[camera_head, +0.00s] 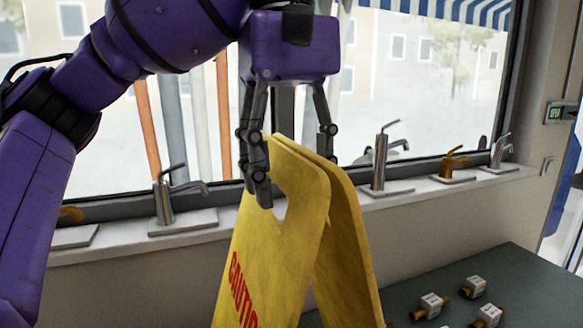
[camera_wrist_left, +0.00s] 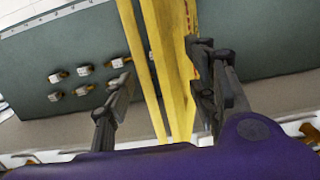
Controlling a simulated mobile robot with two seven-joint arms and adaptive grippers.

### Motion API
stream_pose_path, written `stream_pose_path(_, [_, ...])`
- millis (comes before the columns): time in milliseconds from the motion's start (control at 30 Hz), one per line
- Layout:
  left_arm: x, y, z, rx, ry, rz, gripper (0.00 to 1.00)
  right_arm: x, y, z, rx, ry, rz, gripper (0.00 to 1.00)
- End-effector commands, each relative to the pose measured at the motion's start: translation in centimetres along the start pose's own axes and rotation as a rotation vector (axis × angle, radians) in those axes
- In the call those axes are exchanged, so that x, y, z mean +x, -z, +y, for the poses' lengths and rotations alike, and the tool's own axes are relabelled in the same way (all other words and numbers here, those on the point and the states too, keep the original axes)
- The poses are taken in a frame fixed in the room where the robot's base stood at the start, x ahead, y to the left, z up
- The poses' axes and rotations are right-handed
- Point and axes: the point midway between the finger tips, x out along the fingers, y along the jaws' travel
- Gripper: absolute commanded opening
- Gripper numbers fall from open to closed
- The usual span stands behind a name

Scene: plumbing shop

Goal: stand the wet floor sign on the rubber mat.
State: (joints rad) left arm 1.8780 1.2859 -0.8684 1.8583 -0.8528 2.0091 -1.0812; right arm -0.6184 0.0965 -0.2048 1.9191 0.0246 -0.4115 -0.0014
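The yellow wet floor sign (camera_head: 275,245), with red CAUTION lettering, stands upright as a folded A-frame with its two panels slightly apart. Its lower end is cut off in the head view. My left gripper (camera_head: 292,160) is over its top with the fingers apart, one on each side. In the left wrist view the sign (camera_wrist_left: 172,85) runs between the fingers of my left gripper (camera_wrist_left: 165,75). The right finger is against or very near it, and a narrow gap shows at the left finger. I cannot make out the rubber mat. My right gripper is not in view.
A grey-green bench top (camera_head: 530,290) holds several small white-and-brass valves (camera_head: 430,305) right of the sign. Behind it, a window sill (camera_head: 110,245) carries several taps, including a tall chrome one (camera_head: 382,160) and a brass one (camera_head: 452,163). Bare bench shows around the valves.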

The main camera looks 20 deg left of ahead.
Motion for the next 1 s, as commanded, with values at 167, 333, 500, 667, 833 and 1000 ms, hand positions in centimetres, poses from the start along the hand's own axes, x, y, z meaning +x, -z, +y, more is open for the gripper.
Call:
stream_pose_path(167, [-0.2,0.0,0.0,0.0,-0.001,0.001,0.52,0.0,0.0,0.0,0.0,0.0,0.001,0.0])
stream_pose_path(333, [-1.2,-0.1,0.1,0.0,-0.002,0.003,0.52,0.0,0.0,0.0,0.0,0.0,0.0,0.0])
stream_pose_path(500, [-3.3,-0.1,0.0,-0.002,-0.004,0.004,0.52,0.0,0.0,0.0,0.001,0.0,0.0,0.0])
stream_pose_path(667, [-5.3,-0.1,0.1,0.0,-0.002,0.004,0.52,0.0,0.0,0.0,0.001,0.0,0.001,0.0])
stream_pose_path(833, [-7.2,-0.1,0.1,0.001,-0.001,0.004,0.52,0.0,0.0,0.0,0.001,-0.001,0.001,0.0])
stream_pose_path(1000, [-9.1,-0.1,0.0,0.0,-0.003,0.004,0.52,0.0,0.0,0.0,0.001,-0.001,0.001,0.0])
